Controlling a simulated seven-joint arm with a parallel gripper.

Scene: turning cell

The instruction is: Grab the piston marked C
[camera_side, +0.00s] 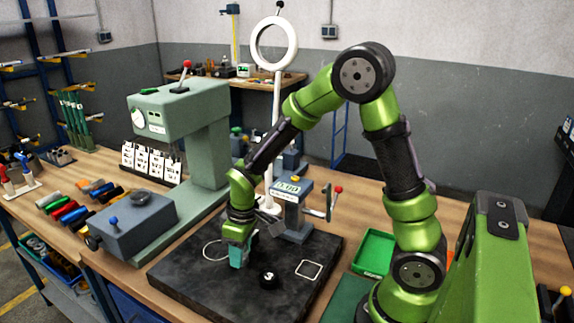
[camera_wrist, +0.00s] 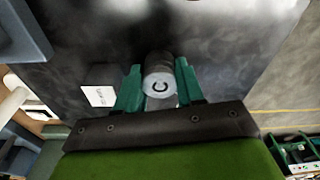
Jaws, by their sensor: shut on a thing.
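The piston marked C (camera_wrist: 159,84) is a short grey metal cylinder with a dark C on its end face. In the wrist view it sits between the two teal fingers of my gripper (camera_wrist: 158,76), which is shut on it. In the side view my gripper (camera_side: 238,257) points down over the dark slab (camera_side: 190,282), beside a white ring outline (camera_side: 207,254). The piston is hidden there by the fingers, and I cannot tell whether it touches the slab.
A black round piece (camera_side: 268,280) with a white mark stands on the slab just right of my gripper. A white square outline (camera_side: 309,269) is further right. A grey-blue gauge stand (camera_side: 293,212) stands behind, a green press (camera_side: 207,130) at left, a green tray (camera_side: 374,251) at right.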

